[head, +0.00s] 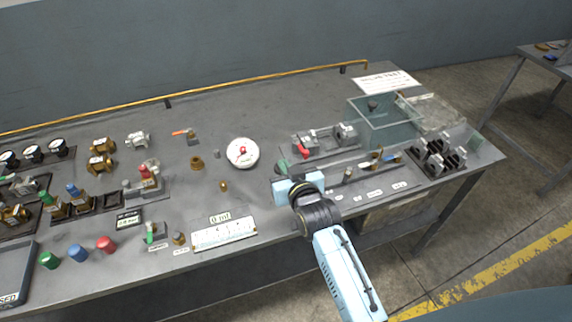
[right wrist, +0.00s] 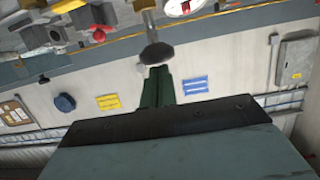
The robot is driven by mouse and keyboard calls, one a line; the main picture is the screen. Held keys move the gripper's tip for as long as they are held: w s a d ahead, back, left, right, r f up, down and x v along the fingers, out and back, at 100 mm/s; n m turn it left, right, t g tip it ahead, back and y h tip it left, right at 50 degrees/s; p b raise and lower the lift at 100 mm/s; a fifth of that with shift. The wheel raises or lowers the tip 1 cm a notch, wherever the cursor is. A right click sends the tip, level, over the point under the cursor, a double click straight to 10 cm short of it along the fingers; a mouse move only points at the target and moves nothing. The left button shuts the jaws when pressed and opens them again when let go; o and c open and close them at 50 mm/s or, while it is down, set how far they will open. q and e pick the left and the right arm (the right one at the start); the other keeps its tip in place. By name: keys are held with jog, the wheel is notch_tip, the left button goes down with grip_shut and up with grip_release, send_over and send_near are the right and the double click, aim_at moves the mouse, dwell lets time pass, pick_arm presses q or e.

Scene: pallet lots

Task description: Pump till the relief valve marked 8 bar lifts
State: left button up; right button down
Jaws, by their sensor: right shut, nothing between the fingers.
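My right gripper (head: 284,177) is over the front middle of the bench. In the right wrist view its dark green fingers (right wrist: 158,86) are shut and empty. Just beyond the fingertips is a dark round knob (right wrist: 157,53) on a metal rod; I cannot tell if they touch. A large white dial gauge (head: 242,152) with a red centre lies left of the gripper. Small valves with a red cap (head: 148,170), a blue cap (head: 73,190) and a green cap (head: 46,198) stand at the left. No 8 bar marking is readable. My left gripper is not in view.
A clear tank (head: 384,124) and a fixture with a red lever (head: 303,151) stand at the right. A white scale plate (head: 224,233) lies near the front. Green, blue and red knobs (head: 78,253) line the front left. A copper pipe (head: 240,85) runs along the back.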

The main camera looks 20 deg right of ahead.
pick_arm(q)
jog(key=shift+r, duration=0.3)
pick_arm(e)
jog(key=v, duration=1)
jog(key=shift+r, duration=0.3)
jog(key=shift+w, duration=0.1)
